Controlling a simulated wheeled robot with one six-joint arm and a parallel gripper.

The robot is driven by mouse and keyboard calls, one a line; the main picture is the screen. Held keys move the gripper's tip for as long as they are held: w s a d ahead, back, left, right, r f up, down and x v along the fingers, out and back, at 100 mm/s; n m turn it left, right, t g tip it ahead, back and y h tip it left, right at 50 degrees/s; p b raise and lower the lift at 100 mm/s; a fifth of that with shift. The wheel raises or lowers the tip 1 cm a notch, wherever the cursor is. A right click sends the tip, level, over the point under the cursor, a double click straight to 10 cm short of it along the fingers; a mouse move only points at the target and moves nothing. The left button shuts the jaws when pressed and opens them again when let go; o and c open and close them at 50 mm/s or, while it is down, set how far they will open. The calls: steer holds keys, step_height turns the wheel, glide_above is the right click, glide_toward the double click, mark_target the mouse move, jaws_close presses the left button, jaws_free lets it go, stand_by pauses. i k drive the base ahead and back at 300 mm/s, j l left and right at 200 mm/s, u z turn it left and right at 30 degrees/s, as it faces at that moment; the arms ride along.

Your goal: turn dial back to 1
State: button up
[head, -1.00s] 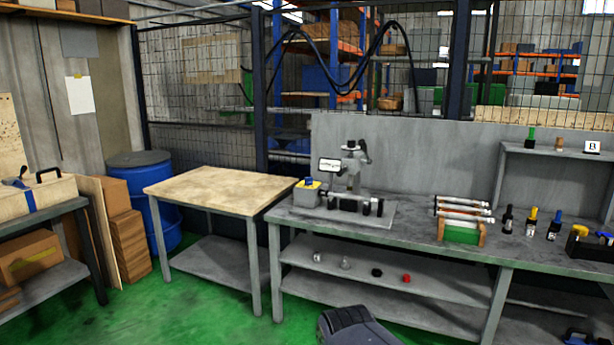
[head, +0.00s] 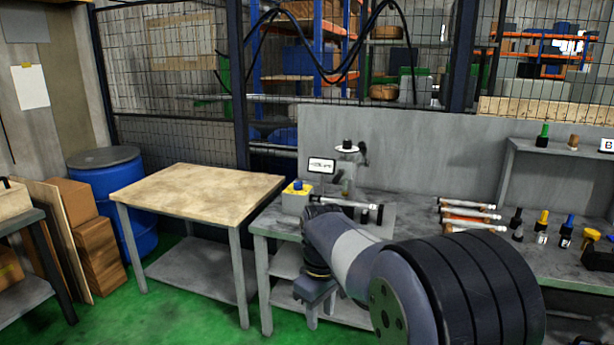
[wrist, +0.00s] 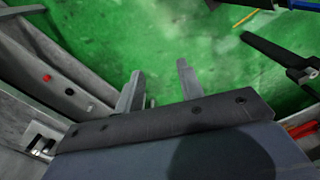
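The small grinder (head: 345,180) stands on the grey bench with a sign-like display (head: 321,165) at its left. A pale round part with a black knob (head: 347,147) sits on top; it may be the dial, but no numbers are readable. A grey box with a yellow top and blue knob (head: 297,197) stands left of the grinder.
A wood-topped table (head: 200,190) stands left of the bench, with a blue drum (head: 120,215) behind. Rollers in a rack (head: 468,214) and several bottles stand on the bench's right. The wrist view shows the lower shelf (wrist: 50,55) with a red knob (wrist: 47,77).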

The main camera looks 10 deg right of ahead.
mark_target(297, 185)
steer(key=i+z, duration=0.1)
steer(key=i, duration=0.45)
steer(key=i+j+z, duration=0.15)
steer(key=i, duration=0.35)
steer(key=i+j+z, duration=0.1)
steer(key=i, duration=0.45)
steer(key=i+j+z, duration=0.1)
steer(key=i+j, duration=0.2)
steer(key=i, duration=0.2)
steer(key=i+j+z, duration=0.15)
steer(key=i, duration=0.35)
steer(key=i+j+z, duration=0.1)
steer(key=i+j, duration=0.3)
steer(key=i, duration=0.1)
